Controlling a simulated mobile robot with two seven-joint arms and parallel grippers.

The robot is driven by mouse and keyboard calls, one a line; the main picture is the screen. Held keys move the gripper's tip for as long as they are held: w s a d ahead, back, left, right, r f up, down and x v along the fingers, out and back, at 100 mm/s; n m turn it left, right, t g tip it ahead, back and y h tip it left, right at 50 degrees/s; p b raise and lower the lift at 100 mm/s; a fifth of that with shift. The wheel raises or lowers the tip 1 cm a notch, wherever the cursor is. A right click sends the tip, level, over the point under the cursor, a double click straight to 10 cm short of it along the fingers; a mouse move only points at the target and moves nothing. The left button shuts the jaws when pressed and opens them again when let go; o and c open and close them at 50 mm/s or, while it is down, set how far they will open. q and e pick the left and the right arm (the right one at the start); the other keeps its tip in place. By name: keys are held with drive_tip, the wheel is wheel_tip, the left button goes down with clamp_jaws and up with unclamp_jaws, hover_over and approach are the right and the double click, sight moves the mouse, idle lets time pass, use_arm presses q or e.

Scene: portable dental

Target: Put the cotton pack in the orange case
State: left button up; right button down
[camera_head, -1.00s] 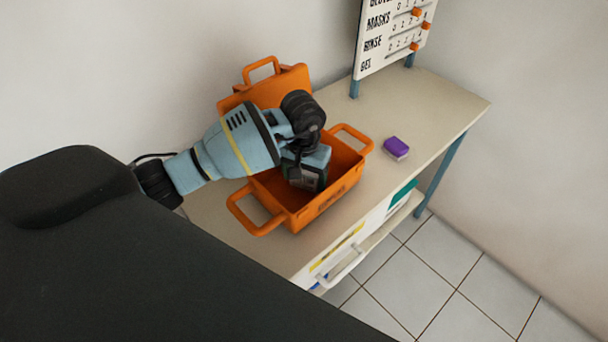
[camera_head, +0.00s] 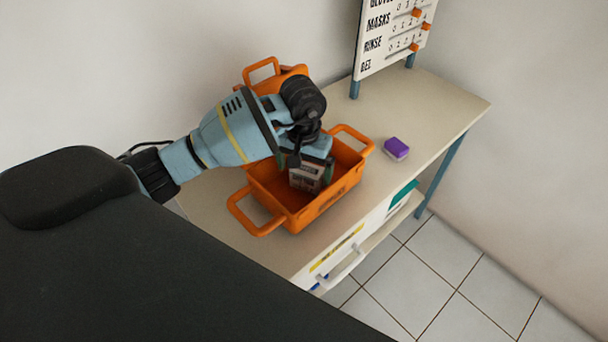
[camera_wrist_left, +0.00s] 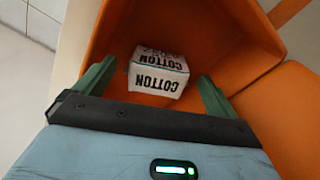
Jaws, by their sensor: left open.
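The orange case (camera_head: 345,184) stands open on the bench, its lid (camera_head: 294,72) tilted up at the back. The white cotton pack (camera_head: 306,177) is inside the case. In the left wrist view the cotton pack (camera_wrist_left: 158,78) shows black COTTON lettering, with orange case walls (camera_wrist_left: 225,35) around it. My left gripper (camera_head: 310,170) points down into the case over the pack. Its green fingers (camera_wrist_left: 157,78) are open, one to each side of the pack, with visible gaps. Whether the pack rests flat on the case floor is hard to tell. My right gripper is not in view.
A purple and white block (camera_head: 396,148) lies on the bench (camera_head: 440,110) right of the case. A sign board (camera_head: 392,35) with orange sliders stands at the back. A drawer with a white handle (camera_head: 345,268) is at the bench front. The right end of the bench is mostly clear.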

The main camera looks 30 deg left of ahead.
sight(303, 175)
use_arm(q)
wheel_tip(303, 175, up, 9)
drive_tip(key=shift+f, duration=0.2)
drive_tip(key=shift+s, duration=0.15)
